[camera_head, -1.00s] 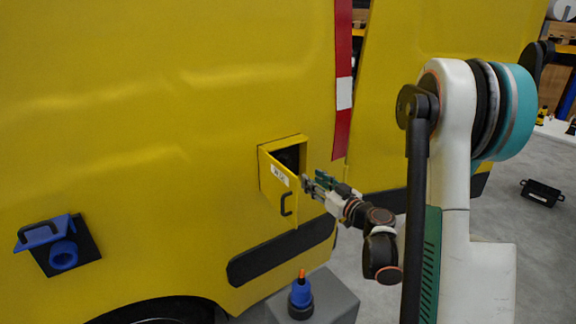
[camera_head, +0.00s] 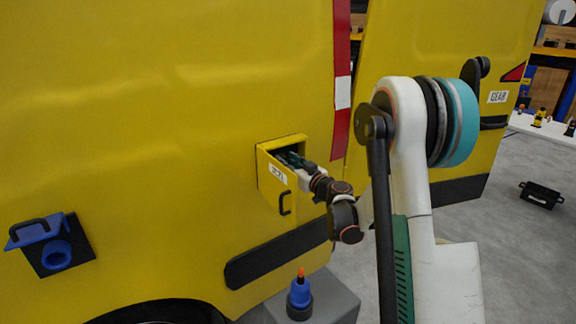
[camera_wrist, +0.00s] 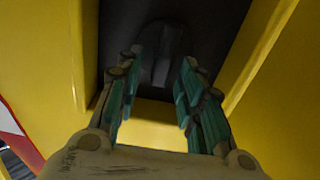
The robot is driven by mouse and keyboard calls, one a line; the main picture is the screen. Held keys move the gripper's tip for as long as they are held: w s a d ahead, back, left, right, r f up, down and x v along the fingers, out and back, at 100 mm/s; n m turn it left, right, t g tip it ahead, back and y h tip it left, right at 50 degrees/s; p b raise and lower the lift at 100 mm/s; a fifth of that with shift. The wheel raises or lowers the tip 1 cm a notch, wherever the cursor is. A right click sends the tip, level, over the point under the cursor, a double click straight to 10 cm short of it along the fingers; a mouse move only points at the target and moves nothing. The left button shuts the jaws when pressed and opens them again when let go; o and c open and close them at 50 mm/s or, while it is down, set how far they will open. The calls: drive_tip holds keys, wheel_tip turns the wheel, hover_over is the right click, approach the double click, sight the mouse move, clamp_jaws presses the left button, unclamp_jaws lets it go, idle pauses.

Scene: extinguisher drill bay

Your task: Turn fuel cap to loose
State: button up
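The yellow fuel flap (camera_head: 278,180) stands open on the side of the yellow vehicle, with a white label and a black handle on it. The dark fuel cap (camera_wrist: 166,55) shows inside the recess in the wrist view, with a raised grip bar; its marks are too dark to read. My gripper (camera_wrist: 155,83) is open, its two green-padded fingers reaching into the recess on either side of the grip bar. I cannot tell whether they touch it. In the head view my gripper (camera_head: 290,160) is partly hidden by the flap.
The yellow recess wall (camera_wrist: 86,50) is close to the fingers on the left, and the flap is close on the right. A blue open-lidded port (camera_head: 52,246) is at left.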

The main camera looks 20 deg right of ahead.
clamp_jaws()
drive_tip(key=shift+a+n, duration=0.1)
drive_tip(key=shift+n, duration=0.3)
drive_tip(key=n+b, duration=0.1)
drive_tip(key=n, duration=0.4)
drive_tip(key=a+f+n+b, duration=0.1)
drive_tip(key=n, duration=0.5)
drive_tip(key=f+n+b, duration=0.1)
drive_tip(key=n, duration=0.5)
drive_tip(key=shift+s+a+b, duration=0.2)
drive_tip(key=shift+a+b, duration=0.1)
drive_tip(key=shift+a, duration=0.1)
idle(0.4)
